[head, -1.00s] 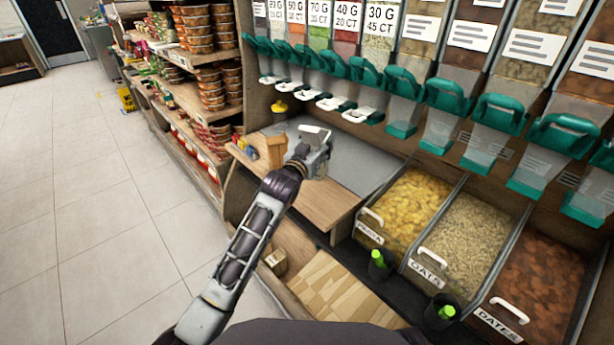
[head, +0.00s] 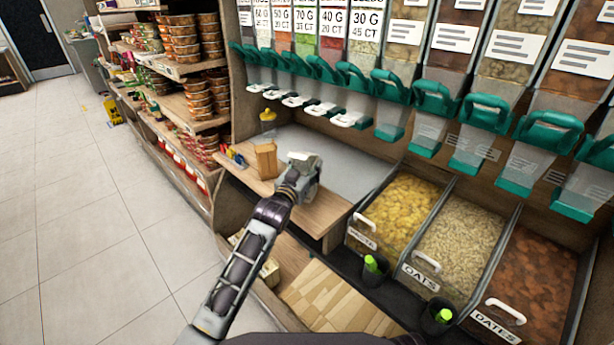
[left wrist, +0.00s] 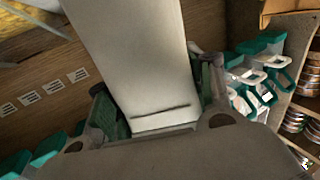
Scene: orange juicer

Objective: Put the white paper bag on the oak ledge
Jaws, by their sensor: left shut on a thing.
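My left gripper (head: 303,178) is over the wooden ledge (head: 325,212) in the head view, seen from above. In the left wrist view, a plain white paper bag (left wrist: 135,60) with a dark crease line sits between the gripper's two fingers (left wrist: 160,105), which are shut on it. In the head view the bag is mostly hidden by the gripper, with only a small pale part that I cannot clearly separate from it. I cannot tell its height above the ledge. My right gripper is not in view.
A brown paper bag (head: 266,161) stands on the ledge just left of my gripper, near a yellow-topped jar (head: 268,122). A grey counter (head: 350,165) lies behind. Food bins (head: 405,210) are at right, teal-handled dispensers (head: 435,105) above. A lower light wood board (head: 335,300) is in front.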

